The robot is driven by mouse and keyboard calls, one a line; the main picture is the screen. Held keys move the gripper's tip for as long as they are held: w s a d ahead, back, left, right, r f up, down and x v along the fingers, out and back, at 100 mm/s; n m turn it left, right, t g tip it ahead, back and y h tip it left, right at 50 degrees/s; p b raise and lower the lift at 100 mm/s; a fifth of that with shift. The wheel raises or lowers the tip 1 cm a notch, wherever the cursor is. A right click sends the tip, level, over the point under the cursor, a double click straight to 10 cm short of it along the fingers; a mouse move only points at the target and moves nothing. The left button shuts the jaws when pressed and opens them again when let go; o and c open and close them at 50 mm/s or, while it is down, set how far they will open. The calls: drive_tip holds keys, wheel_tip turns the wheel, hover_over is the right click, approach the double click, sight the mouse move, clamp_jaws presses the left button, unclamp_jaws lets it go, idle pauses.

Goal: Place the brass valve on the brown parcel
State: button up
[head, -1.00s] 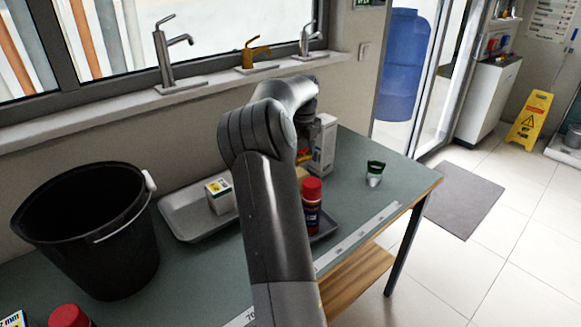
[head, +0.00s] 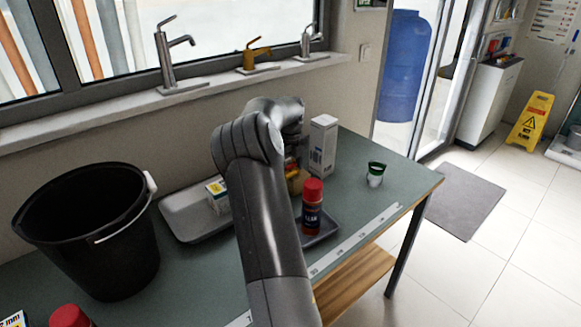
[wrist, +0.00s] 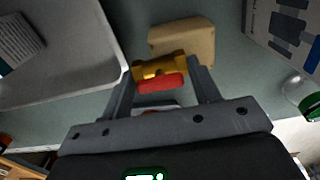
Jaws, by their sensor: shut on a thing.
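In the wrist view the brass valve (wrist: 160,70), with a red handle, is held between the fingertips of my gripper (wrist: 161,78), which is shut on it. The tan-brown parcel (wrist: 190,40) lies on the bench just beyond the valve and is partly covered by it in this view. I cannot tell from this view whether the two touch. In the head view the parcel (head: 297,183) shows beside my arm, which hides most of the gripper and valve.
A tall white box (head: 322,146) stands close behind the parcel. A red-capped can (head: 312,208) stands at a dark tray (head: 325,234) in front. A grey tray (head: 180,218) with a small box (head: 216,195) lies left, by a black bucket (head: 95,240). The bench's right end is mostly clear.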

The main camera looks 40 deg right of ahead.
sight(291, 165)
drive_tip(key=o, duration=1.1)
drive_tip(key=shift+f, duration=0.1)
wheel_tip(291, 165, up, 12)
drive_tip(key=f, duration=0.1)
drive_tip(key=s+a+r+n+t, duration=0.2)
drive_tip(key=s+a+r+n, duration=0.3)
drive_tip(key=a+r+n, duration=0.55)
drive_tip(key=s+a+n+t+y, duration=0.1)
drive_tip(key=s+a+n, duration=0.3)
drive_tip(key=a, duration=0.4)
drive_tip(key=s+a+n, duration=0.4)
drive_tip(key=s+a, duration=0.1)
drive_tip(key=a, duration=0.2)
drive_tip(key=s+a+f+n+t, duration=0.1)
drive_tip(key=s+a+f+n, duration=0.1)
drive_tip(key=s+a+n, duration=0.3)
drive_tip(key=s+a+f+n, duration=0.2)
drive_tip(key=s+a+n, duration=0.3)
drive_tip(key=s+n, duration=0.1)
drive_tip(key=s+a+f+n+t+h, duration=0.1)
drive_tip(key=s+a+f+n, duration=0.1)
drive_tip(key=s+a+n, duration=0.3)
drive_tip(key=shift+s+a+f+n+t, duration=0.35)
drive_tip(key=shift+s+n, duration=0.2)
drive_tip(key=shift+n, duration=0.2)
drive_tip(key=shift+d, duration=0.1)
